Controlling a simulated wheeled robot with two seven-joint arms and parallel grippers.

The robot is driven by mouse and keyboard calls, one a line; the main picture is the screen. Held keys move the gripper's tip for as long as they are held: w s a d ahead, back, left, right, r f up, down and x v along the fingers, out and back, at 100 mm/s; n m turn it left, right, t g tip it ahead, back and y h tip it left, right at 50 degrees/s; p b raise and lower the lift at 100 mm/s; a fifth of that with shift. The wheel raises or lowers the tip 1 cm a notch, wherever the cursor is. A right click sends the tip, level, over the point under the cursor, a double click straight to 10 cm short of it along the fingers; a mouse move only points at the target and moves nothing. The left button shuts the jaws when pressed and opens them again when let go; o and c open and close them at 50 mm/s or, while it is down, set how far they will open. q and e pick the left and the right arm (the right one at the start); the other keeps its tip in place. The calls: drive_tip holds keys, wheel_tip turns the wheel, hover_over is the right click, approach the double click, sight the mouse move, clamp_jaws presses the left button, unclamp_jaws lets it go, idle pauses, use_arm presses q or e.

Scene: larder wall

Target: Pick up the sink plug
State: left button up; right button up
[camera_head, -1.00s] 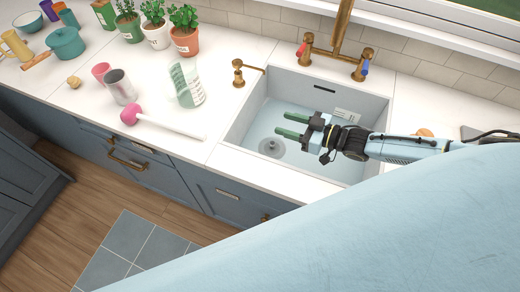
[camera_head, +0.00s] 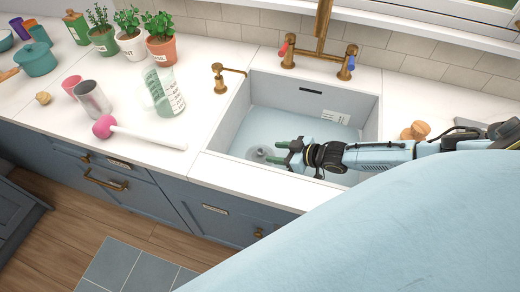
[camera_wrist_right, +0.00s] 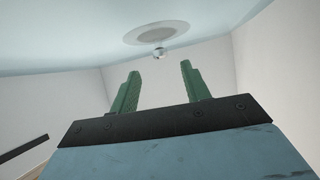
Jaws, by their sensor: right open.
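The sink plug (camera_head: 258,154) is a small grey, round piece on the floor of the pale sink (camera_head: 237,133), near its front left. In the right wrist view the plug's shiny knob (camera_wrist_right: 159,52) stands out from a round grey disc (camera_wrist_right: 157,33). My right gripper (camera_head: 275,151) reaches into the sink from the right, its green fingers just beside the plug and partly overlapping it in the head view. In the right wrist view the open fingers (camera_wrist_right: 160,70) point toward the knob, which lies beyond their tips with nothing between them. My left gripper is not in view.
A brass tap (camera_head: 321,40) stands behind the sink and a brass dispenser (camera_head: 221,80) at its back left. A pink-headed plunger (camera_head: 105,126), a measuring jug (camera_head: 164,92) and a metal cup (camera_head: 92,98) are on the counter to the left. A wooden item (camera_head: 416,130) is at right.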

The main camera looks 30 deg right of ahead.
sight(262, 151)
drive_tip(key=shift+b+x, duration=2.25)
drive_tip(key=shift+x, duration=0.65)
drive_tip(key=shift+r, duration=0.1)
drive_tip(key=shift+c, duration=0.5)
clamp_jaws()
